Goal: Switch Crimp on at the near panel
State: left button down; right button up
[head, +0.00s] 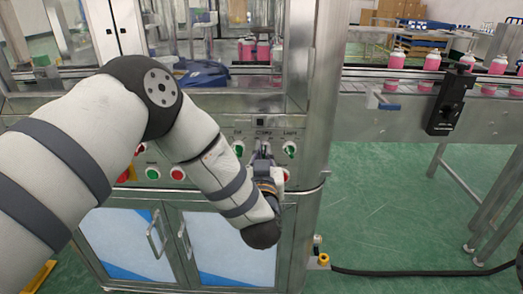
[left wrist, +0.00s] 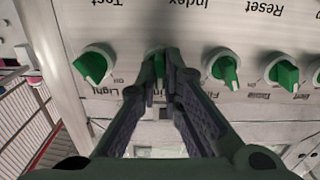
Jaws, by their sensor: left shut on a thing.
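The near panel (head: 215,133) is on the front of the steel machine, with green switches and red buttons. My left gripper (head: 263,150) is at the panel under the Crimp label, between the Fill switch (head: 238,148) and the Light switch (head: 290,149). In the left wrist view my left gripper (left wrist: 160,58) is shut on the green Crimp switch (left wrist: 157,66), its fingers on both sides and hiding most of it. The switch's exact turn is hard to tell. The Light switch (left wrist: 95,65) is to its left there. My right gripper is not in view.
Other green switches (left wrist: 222,68) sit close beside the fingers. Red buttons (head: 177,174) are lower left on the panel. A conveyor (head: 400,115) with pink cans (head: 431,63) runs at the right. A black cable (head: 420,272) lies on the open green floor.

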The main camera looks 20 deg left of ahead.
pick_arm(q)
jog(key=shift+d+m+p, duration=0.1)
jog(key=shift+m+p, duration=0.55)
jog(key=shift+m, duration=2.45)
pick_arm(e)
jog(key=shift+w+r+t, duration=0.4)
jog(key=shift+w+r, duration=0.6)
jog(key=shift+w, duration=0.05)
pick_arm(q)
jog(key=shift+f, duration=0.15)
jog(key=c, duration=1.7)
grip_release()
jog(key=shift+s, duration=0.15)
jog(key=v, duration=1.1)
jog(key=shift+s+d, duration=0.15)
jog(key=shift+s, duration=0.2)
